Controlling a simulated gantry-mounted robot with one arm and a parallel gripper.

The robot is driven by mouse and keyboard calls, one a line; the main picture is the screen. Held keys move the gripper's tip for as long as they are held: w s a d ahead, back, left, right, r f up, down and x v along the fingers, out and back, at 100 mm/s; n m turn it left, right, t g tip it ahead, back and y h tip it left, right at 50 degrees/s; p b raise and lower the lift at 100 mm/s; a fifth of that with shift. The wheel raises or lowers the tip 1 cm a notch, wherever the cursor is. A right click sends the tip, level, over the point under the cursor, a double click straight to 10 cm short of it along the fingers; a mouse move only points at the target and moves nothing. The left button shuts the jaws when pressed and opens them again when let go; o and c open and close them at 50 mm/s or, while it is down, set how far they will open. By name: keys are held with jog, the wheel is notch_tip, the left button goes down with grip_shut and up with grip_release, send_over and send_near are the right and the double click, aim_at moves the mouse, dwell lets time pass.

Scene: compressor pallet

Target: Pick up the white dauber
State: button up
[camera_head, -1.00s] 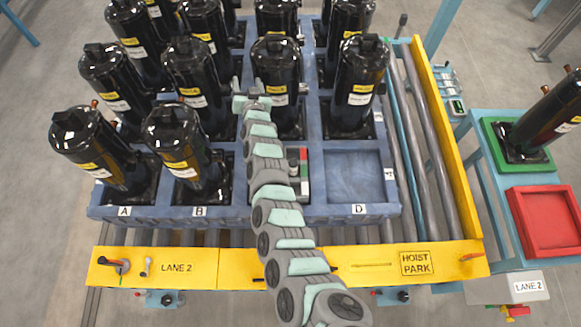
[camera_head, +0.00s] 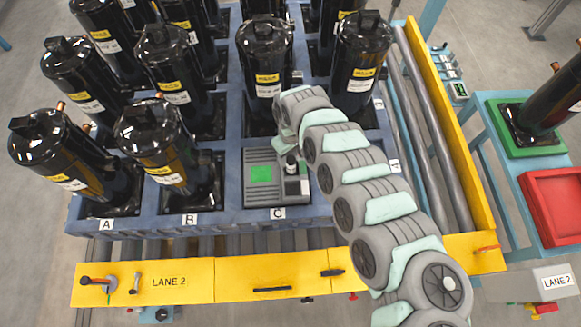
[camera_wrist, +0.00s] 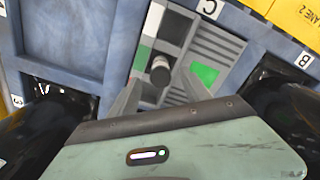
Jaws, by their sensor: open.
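A small upright cylinder, black and white, stands in the grey tool tray (camera_head: 255,197) in cell C; I take it for the white dauber (camera_head: 291,164). In the wrist view the dauber (camera_wrist: 160,70) shows a dark body and a pale top, near the picture's middle. My gripper (camera_wrist: 160,88) is open, its two grey fingers spread on either side of the dauber and apart from it. In the head view my arm hides most of the gripper. The wrist view cannot settle the height of the fingertips above the tray.
Black compressors (camera_head: 160,150) stand in the blue pallet (camera_head: 235,222) around cell C; dark bodies flank my gripper closely in the wrist view. A green pad (camera_head: 261,174) lies in the tray. A yellow rail (camera_head: 230,280) runs along the front. An empty cell (camera_wrist: 70,35) is beside C.

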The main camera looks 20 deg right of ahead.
aim_at(291, 166)
jog(key=shift+w+f+b, duration=0.1)
jog(key=shift+f+b, duration=0.3)
jog(key=shift+f, duration=3)
grip_shut()
